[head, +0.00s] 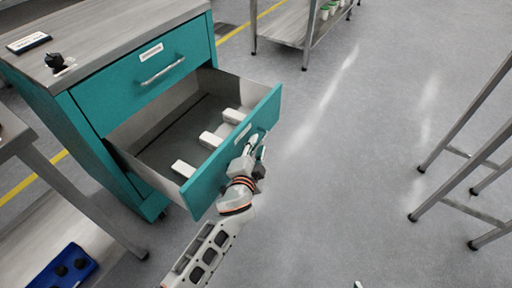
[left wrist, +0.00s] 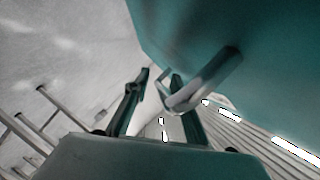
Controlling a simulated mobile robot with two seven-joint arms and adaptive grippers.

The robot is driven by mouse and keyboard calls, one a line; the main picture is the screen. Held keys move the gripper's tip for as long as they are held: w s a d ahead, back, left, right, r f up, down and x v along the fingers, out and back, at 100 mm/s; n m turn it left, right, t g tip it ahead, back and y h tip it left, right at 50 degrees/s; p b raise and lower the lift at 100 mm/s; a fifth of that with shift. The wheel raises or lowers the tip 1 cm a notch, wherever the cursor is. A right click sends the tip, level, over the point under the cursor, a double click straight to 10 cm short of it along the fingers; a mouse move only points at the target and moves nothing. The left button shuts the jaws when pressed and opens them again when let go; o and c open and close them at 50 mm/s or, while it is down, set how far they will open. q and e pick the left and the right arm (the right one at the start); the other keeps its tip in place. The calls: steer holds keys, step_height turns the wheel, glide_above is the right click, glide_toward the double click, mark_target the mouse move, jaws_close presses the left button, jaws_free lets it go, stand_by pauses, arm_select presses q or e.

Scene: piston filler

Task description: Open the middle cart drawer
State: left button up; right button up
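The teal cart (head: 88,112) stands at the left in the head view. Its drawer below the closed top drawer (head: 150,75), the middle drawer (head: 212,178), is pulled well out, with several white blocks inside. My left gripper (head: 256,150) is at the outer face of this drawer, by its handle. In the left wrist view the grey handle (left wrist: 205,85) reaches to the gap between my left fingers (left wrist: 158,85), which stand apart. The handle partly covers one finger. A small pale tip (head: 357,284) at the bottom edge may be my right gripper; its state is hidden.
A black knob-like item (head: 55,60) and a dark flat box (head: 29,43) lie on the cart top. A table with a blue tray (head: 62,270) is at the lower left. Metal frame legs (head: 465,140) stand at the right. The floor right of the drawer is clear.

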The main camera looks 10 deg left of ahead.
arm_select(q)
steer(key=v, duration=1.2)
